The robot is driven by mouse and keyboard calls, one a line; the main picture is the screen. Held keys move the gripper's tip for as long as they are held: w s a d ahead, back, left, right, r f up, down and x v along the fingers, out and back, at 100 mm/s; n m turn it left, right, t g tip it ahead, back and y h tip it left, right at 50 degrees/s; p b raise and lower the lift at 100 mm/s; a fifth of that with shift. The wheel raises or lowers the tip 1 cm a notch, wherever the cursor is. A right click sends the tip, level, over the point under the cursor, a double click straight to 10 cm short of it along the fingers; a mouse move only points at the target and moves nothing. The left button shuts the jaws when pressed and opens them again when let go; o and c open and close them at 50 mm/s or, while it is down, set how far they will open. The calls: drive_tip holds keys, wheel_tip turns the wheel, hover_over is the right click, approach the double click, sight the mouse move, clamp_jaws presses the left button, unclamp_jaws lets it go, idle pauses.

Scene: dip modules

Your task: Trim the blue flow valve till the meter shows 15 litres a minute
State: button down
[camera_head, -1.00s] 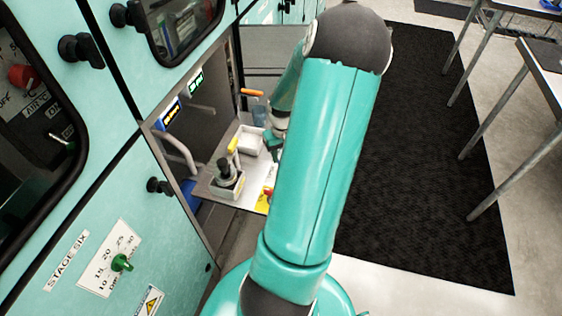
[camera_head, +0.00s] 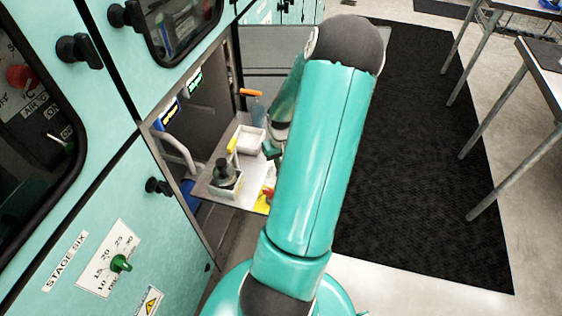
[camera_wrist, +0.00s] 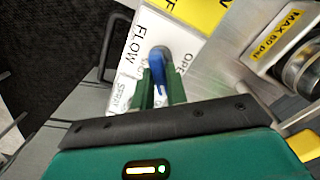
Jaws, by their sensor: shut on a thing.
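The blue flow valve (camera_wrist: 158,62) shows in the wrist view as a blue lever beside a white label reading FLOW and part of OPEN. My gripper (camera_wrist: 158,90) is shut on it, with one green finger on each side of the lever. In the head view my gripper is mostly hidden behind my own arm. Two small lit displays, one blue and yellow (camera_head: 170,113) and one green (camera_head: 195,82), are in the bay at left. Their digits are too small to read, and I cannot tell which is the flow meter.
A shelf (camera_head: 240,198) juts from the bay, with a white tray (camera_head: 250,141) and a dark-topped fitting (camera_head: 226,172) on it. A round metal fitting (camera_wrist: 302,72) marked MAX 60 psi sits right of the valve. A black mat (camera_head: 420,150) covers the floor at right.

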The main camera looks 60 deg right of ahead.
drive_tip(key=shift+m, duration=0.9)
drive_tip(key=c, duration=1.4)
unclamp_jaws()
wheel_tip(320, 180, up, 14)
